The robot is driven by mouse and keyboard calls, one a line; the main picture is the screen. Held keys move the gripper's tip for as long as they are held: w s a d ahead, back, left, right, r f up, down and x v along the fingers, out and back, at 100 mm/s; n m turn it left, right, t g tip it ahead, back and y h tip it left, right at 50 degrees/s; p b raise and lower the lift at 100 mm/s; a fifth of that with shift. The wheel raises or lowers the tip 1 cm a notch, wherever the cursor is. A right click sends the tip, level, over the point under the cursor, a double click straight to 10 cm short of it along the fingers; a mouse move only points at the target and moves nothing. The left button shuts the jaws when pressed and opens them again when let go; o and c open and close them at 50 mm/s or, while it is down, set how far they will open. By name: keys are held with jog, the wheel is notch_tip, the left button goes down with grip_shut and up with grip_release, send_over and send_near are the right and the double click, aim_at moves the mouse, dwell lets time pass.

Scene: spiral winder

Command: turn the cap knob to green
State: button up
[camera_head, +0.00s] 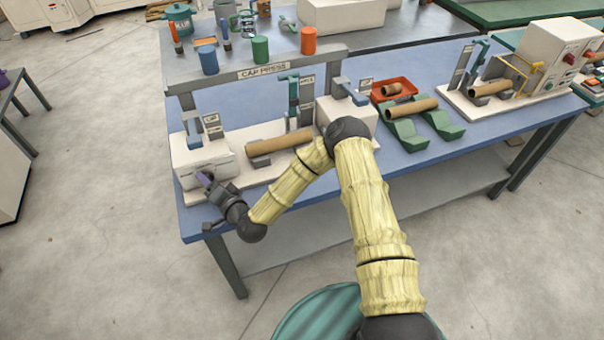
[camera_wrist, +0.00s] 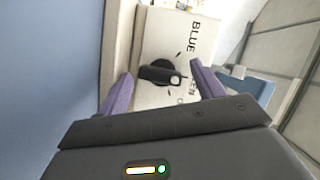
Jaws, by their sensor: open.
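The cap knob (camera_wrist: 160,74) is a black dial with a raised bar, on the face of a white box (camera_wrist: 150,40). In the wrist view the bar's light end points right, between the word BLUE and a second word that is partly hidden and ends in EN. My gripper (camera_wrist: 160,82) is open, its purple fingers on either side of the knob, with visible gaps to the bar. In the head view my gripper (camera_head: 206,179) is at the front of the white box (camera_head: 190,161) at the table's left end; the knob is not distinguishable there.
The cap press frame (camera_head: 264,72) stands over a brown tube (camera_head: 280,142) right of the box. Blue, green and orange cylinders sit on its top shelf. Another tube (camera_head: 412,108) rests on green supports farther right.

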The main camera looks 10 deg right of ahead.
jog(key=n+p, duration=0.1)
jog(key=p, duration=0.1)
jog(key=r+n+h+p, duration=0.1)
jog(key=n+p, duration=0.1)
jog(key=p, duration=0.1)
jog(key=shift+a+g+h, duration=0.15)
jog(key=shift+g+h, duration=0.15)
jog(key=n+h+p, duration=0.1)
jog(key=n+p, duration=0.1)
jog(key=p, duration=0.1)
jog(key=shift+s+f, duration=0.1)
jog(key=b+v, duration=0.3)
jog(key=v, duration=1.4)
jog(key=w+d+r+n+g+h, duration=0.1)
jog(key=d+r+n+g+h, duration=0.1)
jog(key=d, duration=0.6)
jog(key=d+r+n+g+h, duration=0.2)
jog(key=d+r+g, duration=0.3)
jog(key=d, duration=0.4)
jog(key=shift+w+d+r+g+h+b, duration=0.15)
jog(key=shift+w+d+g+h+b, duration=0.1)
jog(key=shift+w+g+h+b, duration=0.1)
